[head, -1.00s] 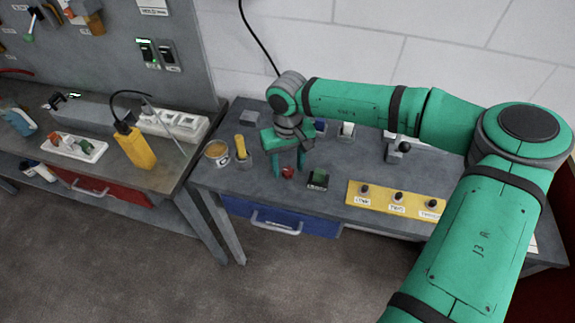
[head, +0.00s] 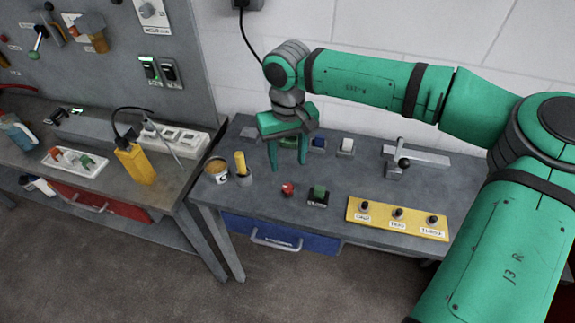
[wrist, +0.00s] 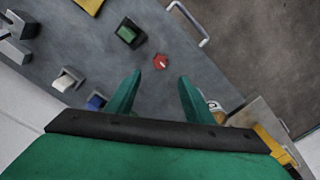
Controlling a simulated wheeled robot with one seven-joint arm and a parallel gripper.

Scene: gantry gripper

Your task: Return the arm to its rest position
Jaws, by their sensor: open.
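My green arm reaches in from the right over the grey table (head: 330,170). My gripper (head: 288,168) points down above the table, open and empty, in the head view. In the wrist view its two green fingers (wrist: 158,82) stand apart with bare table between them. A small red object (head: 288,189) sits on the table in front of the fingers, apart from them. It also shows in the wrist view (wrist: 161,62), beyond the fingertips.
Near my gripper stand a green rocker switch (head: 319,193), blue switch (head: 318,143), white switch (head: 345,147), tin (head: 217,172) and yellow-handled item (head: 241,166). A yellow knob panel (head: 398,220) and grey lever (head: 402,164) lie right. A second bench (head: 150,203) stands left.

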